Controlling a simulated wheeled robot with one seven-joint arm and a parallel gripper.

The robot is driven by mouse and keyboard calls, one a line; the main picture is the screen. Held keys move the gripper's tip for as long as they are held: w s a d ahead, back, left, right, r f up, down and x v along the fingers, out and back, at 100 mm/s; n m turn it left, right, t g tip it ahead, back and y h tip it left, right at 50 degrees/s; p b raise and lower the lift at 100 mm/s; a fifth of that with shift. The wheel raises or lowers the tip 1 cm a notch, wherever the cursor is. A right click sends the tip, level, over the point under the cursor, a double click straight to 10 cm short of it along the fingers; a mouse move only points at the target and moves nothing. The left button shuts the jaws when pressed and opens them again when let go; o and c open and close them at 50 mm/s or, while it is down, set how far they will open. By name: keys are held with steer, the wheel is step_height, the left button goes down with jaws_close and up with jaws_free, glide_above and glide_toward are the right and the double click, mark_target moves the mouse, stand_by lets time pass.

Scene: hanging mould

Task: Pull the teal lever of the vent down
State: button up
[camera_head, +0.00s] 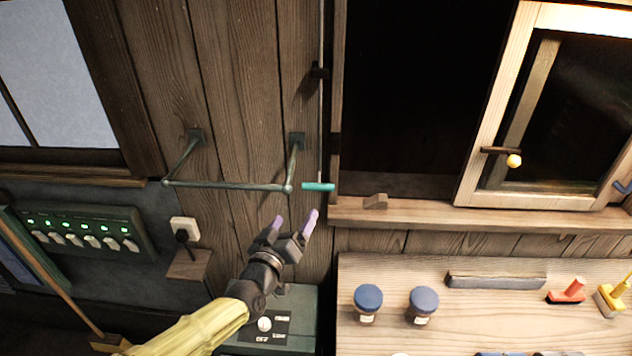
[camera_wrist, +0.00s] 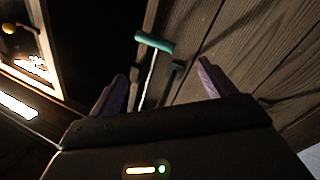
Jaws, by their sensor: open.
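The teal lever (camera_head: 318,186) is a short horizontal bar at the end of a thin rod, beside the window frame in the head view. In the wrist view the teal lever (camera_wrist: 155,43) shows beyond the fingertips, between their lines, with its pale rod running below it. My gripper (camera_head: 294,218) is open and empty, with purple fingertips pointing up, below and a little left of the lever in the head view. In the wrist view my gripper (camera_wrist: 162,72) has its two fingers spread apart. It appears apart from the lever. The vent itself cannot be made out.
A metal rail (camera_head: 228,186) on wall brackets ends just left of the lever. A wooden sill (camera_head: 420,213) lies to the right, with a workbench (camera_head: 480,300) below holding jars (camera_head: 368,298). A socket (camera_head: 184,230) and a switch panel (camera_head: 85,235) are at left.

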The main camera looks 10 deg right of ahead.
mark_target(312, 189)
steer(key=p+x, duration=0.6)
steer(key=x, duration=0.8)
steer(key=shift+w+r, duration=0.15)
steer(key=shift+w+d, duration=0.25)
steer(key=shift+w, duration=0.1)
steer(key=shift+c, duration=0.2)
steer(key=c, duration=1.3)
steer(key=shift+o, duration=0.2)
step_height(312, 189, down, 10)
steer(key=b, duration=0.9)
steer(key=shift+s, duration=0.15)
steer(key=o, duration=1.3)
